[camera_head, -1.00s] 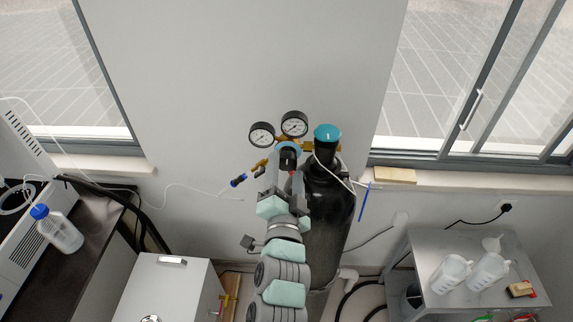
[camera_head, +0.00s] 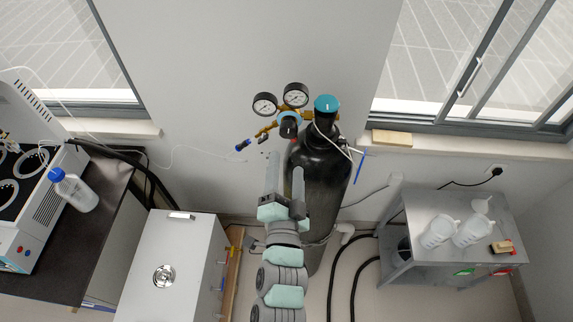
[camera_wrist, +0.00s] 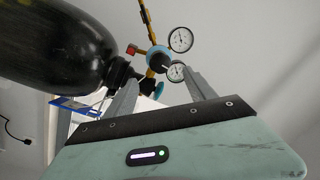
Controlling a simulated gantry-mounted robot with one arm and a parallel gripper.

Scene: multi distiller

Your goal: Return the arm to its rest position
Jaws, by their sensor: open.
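My gripper (camera_head: 285,182) is open and empty in the head view, with its two fingers pointing up toward the regulator. In the wrist view my gripper (camera_wrist: 160,80) shows both fingers spread apart with nothing held between them. The black gas cylinder (camera_head: 325,165) with a teal cap stands just right of and behind my gripper. Its brass regulator with two round gauges (camera_head: 280,102) and a blue ring sits beyond my fingertips, apart from them. The cylinder (camera_wrist: 55,45) and the gauges (camera_wrist: 180,40) also show in the wrist view. My arm hides part of the cylinder's lower left side.
A white box-shaped unit (camera_head: 165,270) stands left of my arm. Farther left, a dark bench (camera_head: 75,250) holds a blue-capped bottle (camera_head: 75,192) and a white instrument. A metal table (camera_head: 425,265) with white bottles stands at the right. Black hoses (camera_head: 350,280) lie on the floor.

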